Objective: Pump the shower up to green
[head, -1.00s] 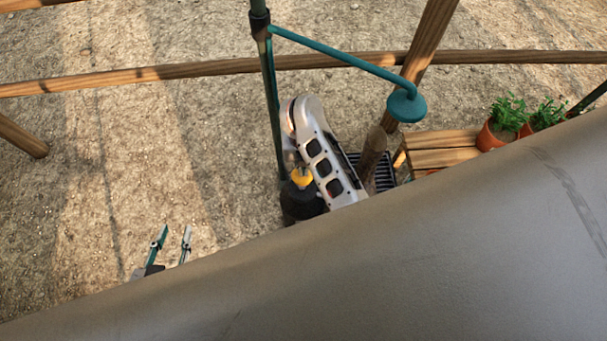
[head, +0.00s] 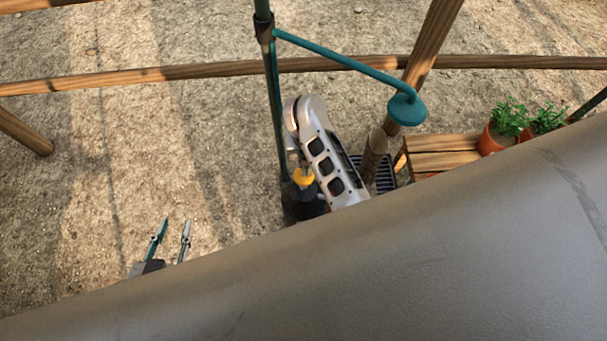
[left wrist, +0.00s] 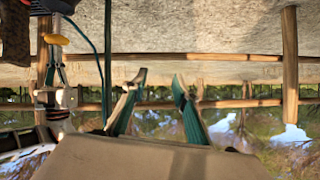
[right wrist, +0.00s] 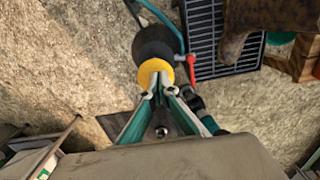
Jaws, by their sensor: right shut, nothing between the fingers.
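The shower has a green pole (head: 271,100) with a curved pipe ending in a green shower head (head: 407,109). At its foot stands a dark tank (head: 303,206) with a yellow pump handle (head: 304,177). In the right wrist view the yellow handle (right wrist: 154,72) is directly at the tips of my right gripper (right wrist: 159,90), whose fingers are closed together; whether they touch it I cannot tell. My right arm hides part of the tank in the head view. My left gripper (head: 172,240) is open and empty, away to the left. No gauge reading is legible.
A red lever (right wrist: 191,61) and a dark grate (right wrist: 222,40) are beside the tank. A wooden bench (head: 440,152) with potted plants (head: 503,125) stands to the right. A wooden rail (head: 190,70) crosses behind. Ground around my left gripper is clear.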

